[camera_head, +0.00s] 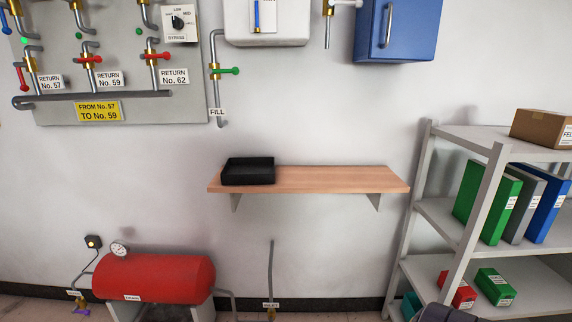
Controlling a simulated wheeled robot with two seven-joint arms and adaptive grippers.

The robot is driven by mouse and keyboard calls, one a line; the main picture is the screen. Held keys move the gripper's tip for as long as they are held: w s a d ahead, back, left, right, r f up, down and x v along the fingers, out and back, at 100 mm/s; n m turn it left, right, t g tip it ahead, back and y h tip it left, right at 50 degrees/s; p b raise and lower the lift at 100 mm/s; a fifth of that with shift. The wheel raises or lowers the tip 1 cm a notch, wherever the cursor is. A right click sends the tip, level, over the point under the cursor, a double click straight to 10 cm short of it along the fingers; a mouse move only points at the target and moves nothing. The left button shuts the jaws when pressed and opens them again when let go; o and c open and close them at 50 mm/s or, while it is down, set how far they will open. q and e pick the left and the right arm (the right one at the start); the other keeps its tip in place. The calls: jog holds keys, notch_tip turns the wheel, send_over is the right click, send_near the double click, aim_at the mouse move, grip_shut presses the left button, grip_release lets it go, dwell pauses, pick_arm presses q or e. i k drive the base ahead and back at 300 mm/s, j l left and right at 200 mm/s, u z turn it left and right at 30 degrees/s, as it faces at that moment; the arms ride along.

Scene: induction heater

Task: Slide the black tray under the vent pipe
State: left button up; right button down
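The black tray (248,177) lies flat near the left end of a wooden wall shelf (320,179). It is shallow, rectangular and open at the top, and looks empty. No pipe carries a readable "vent" label. A short pipe with a light handle (327,32) hangs down between the white box and the blue box, above the shelf and to the right of the tray. Another pipe, labelled FILL (221,121), ends above and left of the tray. I cannot tell for certain which is the vent pipe.
The shelf is clear right of the tray. A white box (267,35) and a blue box (396,32) hang above. A metal rack (478,134) with binders and boxes stands at the right. A red tank (155,278) sits below left. A valve panel (120,112) is upper left.

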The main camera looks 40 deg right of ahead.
aim_at(253, 170)
jog(key=i+j+z, duration=0.5)
jog(key=j+z, duration=0.3)
jog(key=i+j+z, duration=0.25)
jog(key=j, duration=0.15)
jog(key=k, duration=0.1)
